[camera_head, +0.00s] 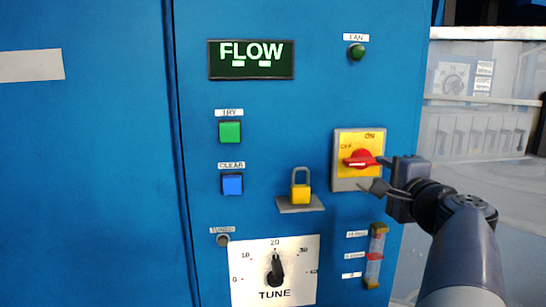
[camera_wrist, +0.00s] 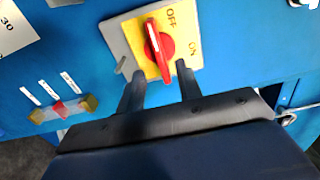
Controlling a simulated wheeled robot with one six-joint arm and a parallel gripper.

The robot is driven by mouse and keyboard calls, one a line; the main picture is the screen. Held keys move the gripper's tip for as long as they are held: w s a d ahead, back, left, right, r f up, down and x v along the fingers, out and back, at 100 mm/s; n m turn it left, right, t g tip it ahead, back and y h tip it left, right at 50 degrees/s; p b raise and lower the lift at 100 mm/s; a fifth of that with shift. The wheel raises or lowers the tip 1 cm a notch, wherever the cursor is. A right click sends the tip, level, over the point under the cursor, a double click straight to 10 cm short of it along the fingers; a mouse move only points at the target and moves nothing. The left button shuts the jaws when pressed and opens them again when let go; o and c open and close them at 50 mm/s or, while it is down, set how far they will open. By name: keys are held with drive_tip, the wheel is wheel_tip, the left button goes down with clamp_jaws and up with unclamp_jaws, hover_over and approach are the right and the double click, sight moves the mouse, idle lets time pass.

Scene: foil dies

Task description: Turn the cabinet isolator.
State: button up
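The cabinet isolator is a red rotary handle (camera_head: 361,159) on a yellow plate (camera_head: 347,142) marked OFF and ON, on the blue cabinet's front. In the wrist view the red handle (camera_wrist: 158,45) has a white stripe on its upper end, which points toward the OFF side, a little left of that word. My gripper (camera_head: 377,174) is at the right of the isolator. In the wrist view its two fingers (camera_wrist: 160,76) are apart, one on each side of the handle's lower end. I cannot tell whether either finger touches it.
A yellow padlock (camera_head: 300,193) stands on a small shelf left of the isolator. A green button (camera_head: 230,132), a blue button (camera_head: 232,184), a TUNE dial (camera_head: 276,272) and a lit FLOW display (camera_head: 251,60) are further left. A level gauge (camera_head: 375,257) is below my gripper.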

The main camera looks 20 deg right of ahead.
sight(369, 164)
drive_tip(key=p+x, duration=0.1)
drive_tip(key=x, duration=0.5)
drive_tip(key=shift+w, duration=0.15)
clamp_jaws()
